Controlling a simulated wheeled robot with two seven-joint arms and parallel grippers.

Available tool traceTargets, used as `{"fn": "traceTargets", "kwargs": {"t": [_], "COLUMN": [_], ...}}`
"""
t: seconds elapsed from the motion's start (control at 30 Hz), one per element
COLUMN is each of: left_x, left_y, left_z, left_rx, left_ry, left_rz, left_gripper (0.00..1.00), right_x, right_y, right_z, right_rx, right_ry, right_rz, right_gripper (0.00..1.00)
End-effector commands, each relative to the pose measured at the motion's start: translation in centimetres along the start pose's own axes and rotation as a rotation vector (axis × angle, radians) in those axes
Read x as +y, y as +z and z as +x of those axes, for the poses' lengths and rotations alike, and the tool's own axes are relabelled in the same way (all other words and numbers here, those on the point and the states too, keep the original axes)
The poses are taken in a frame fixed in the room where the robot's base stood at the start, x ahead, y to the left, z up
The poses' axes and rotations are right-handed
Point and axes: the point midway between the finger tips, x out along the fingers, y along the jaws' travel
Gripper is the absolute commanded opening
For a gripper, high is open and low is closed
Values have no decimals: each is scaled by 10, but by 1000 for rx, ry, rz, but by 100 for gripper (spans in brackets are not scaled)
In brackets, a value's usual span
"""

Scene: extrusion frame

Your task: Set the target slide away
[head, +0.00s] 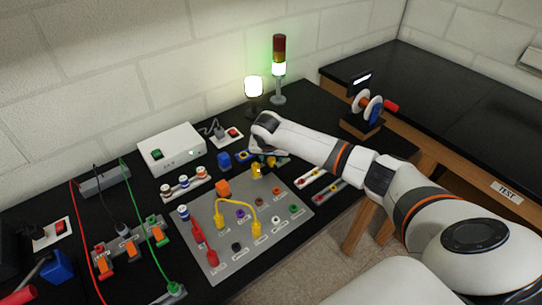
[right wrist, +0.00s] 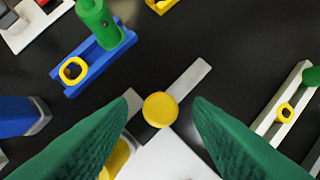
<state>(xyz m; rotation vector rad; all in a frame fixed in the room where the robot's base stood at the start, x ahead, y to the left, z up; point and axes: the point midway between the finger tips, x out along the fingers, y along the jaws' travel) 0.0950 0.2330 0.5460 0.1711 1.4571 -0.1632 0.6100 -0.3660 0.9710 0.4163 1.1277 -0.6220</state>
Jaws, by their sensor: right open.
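My right gripper (head: 265,165) is over the far edge of the grey panel (head: 215,262). In the right wrist view its green fingers (right wrist: 165,100) are apart. Between and below them is a round yellow knob (right wrist: 160,109) on a light grey bar (right wrist: 188,78) at the corner of the panel; no grip on it shows. A blue slide-like holder (right wrist: 75,62) with a yellow ring and a green post lies at the upper left there. A pale rail (right wrist: 290,105) with a yellow ring lies at the right. I cannot tell which piece is the target slide. My left gripper is out of view.
The panel carries coloured sockets and a yellow cable (head: 238,201). A white box (head: 171,147), a lit lamp (head: 254,88) and a green-lit signal tower (head: 279,70) stand behind. A reel stand (head: 360,125) is at the right. The far right black bench (head: 460,100) is largely clear.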

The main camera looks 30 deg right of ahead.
Motion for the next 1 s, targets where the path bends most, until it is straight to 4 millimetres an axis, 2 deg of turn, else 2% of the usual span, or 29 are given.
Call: {"fn": "traceTargets", "kwargs": {"t": [0.1,0.4,0.6,0.7,0.87,1.0], "left_x": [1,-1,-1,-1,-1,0], "left_y": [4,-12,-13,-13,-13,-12], "left_z": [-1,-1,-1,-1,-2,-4], "left_rx": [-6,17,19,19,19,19], "left_ry": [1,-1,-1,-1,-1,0], "left_rz": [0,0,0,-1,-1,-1], "left_gripper": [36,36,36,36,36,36], "right_x": [0,0,0,0,-2,-16], "right_y": [0,0,0,0,2,15], "right_z": [6,8,8,8,8,14], "right_rx": [-1,-1,-1,-1,-1,0], "right_ry": [0,0,0,0,-1,-3], "right_rz": [0,-1,-1,-1,0,4], "right_gripper": [46,46,13,0,0,0]}}
